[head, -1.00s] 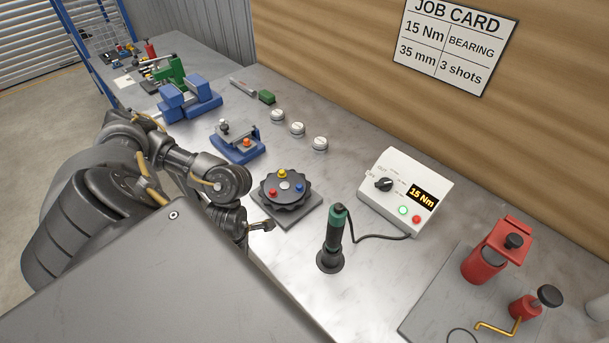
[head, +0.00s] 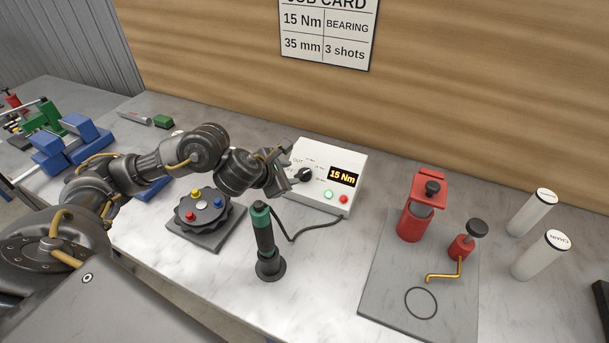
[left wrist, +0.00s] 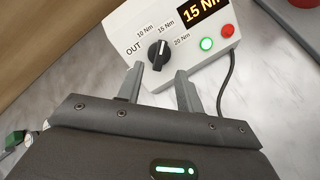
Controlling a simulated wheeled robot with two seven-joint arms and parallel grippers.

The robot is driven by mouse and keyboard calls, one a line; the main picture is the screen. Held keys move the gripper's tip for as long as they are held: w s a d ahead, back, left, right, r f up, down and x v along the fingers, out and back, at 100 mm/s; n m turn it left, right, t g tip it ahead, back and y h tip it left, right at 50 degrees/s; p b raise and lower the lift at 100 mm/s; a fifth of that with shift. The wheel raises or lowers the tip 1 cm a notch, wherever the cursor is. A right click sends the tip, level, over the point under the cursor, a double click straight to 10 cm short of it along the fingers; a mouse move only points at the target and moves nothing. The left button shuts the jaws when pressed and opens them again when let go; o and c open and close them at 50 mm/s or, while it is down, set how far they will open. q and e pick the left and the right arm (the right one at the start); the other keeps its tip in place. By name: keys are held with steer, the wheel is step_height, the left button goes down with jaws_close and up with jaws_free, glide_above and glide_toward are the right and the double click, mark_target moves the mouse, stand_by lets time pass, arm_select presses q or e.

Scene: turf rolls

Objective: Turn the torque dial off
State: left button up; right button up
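The torque dial (head: 304,175) is a black knob on the white control box (head: 322,204). In the left wrist view the dial (left wrist: 158,54) has marks OUT, 10 Nm, 15 Nm and 20 Nm around it, and its white pointer line is toward 15 Nm. The box's display (head: 342,177) reads 15 Nm. My left gripper (head: 288,171) is at the dial's left side in the head view. In the left wrist view its two fingers (left wrist: 160,72) are apart, with the dial just beyond their tips and between them. No contact shows. My right gripper is out of view.
A green-handled driver (head: 264,242) stands upright in front of the box, its black cable running to the box. A round black plate with coloured knobs (head: 204,210) lies left of it. Red tools stand on a grey mat (head: 388,295) to the right.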

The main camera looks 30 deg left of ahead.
mark_target(303, 173)
arm_select(q)
steer(key=b+x, duration=0.1)
steer(key=x, duration=0.7)
steer(key=shift+w+f, duration=0.15)
steer(key=shift+w, duration=0.05)
jaws_close()
